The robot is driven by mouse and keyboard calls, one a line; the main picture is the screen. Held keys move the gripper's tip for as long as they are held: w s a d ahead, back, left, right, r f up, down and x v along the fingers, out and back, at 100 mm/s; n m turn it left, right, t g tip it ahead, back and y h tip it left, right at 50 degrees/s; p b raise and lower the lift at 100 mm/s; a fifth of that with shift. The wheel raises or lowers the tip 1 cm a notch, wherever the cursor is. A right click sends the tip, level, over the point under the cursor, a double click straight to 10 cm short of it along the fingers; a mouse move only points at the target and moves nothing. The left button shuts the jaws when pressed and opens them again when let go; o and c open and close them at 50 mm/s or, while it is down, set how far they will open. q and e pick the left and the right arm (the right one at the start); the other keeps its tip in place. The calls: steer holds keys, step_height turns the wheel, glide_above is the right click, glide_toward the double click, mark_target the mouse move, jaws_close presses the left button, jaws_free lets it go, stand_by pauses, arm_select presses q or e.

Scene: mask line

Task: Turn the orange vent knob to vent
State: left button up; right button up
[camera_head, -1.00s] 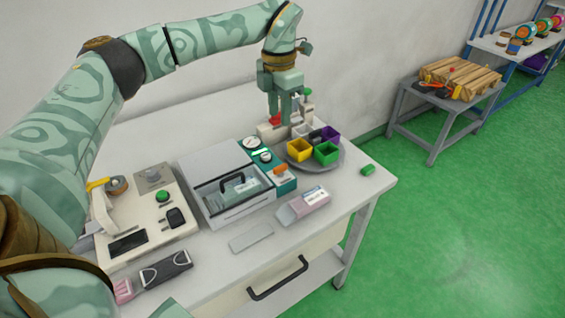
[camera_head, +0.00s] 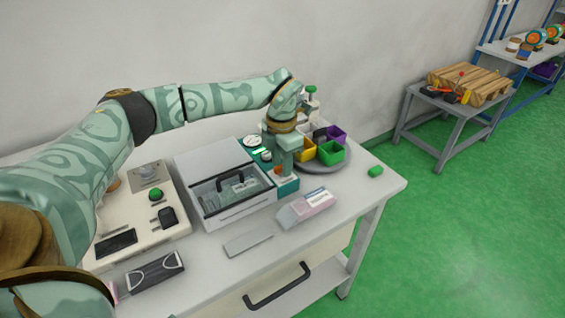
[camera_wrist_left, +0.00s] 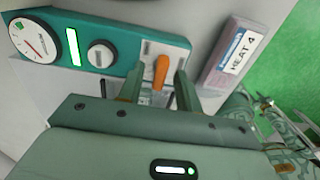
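The orange vent knob (camera_wrist_left: 160,72) sits at the right end of a teal control panel (camera_wrist_left: 120,45) in the left wrist view. A small part of the knob (camera_head: 278,170) shows beside my gripper in the head view. My left gripper (camera_wrist_left: 160,88) is open, with one finger on each side of the knob. Gaps show between the fingers and the knob, so it is not clamped. In the head view my left gripper (camera_head: 284,173) points down over the panel's near end. The knob's label is too small to read.
A grey-white machine with a windowed lid (camera_head: 225,190) stands left of the panel. A round tray (camera_head: 322,169) with coloured bins is close behind the gripper. A labelled pack (camera_head: 306,207) lies in front. A beige device (camera_head: 140,222) stands at the left.

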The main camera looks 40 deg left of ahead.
steer(key=shift+a, duration=0.15)
arm_select(q)
jaws_close()
steer(key=shift+r, duration=0.1)
arm_select(e)
steer(key=shift+r, duration=0.15)
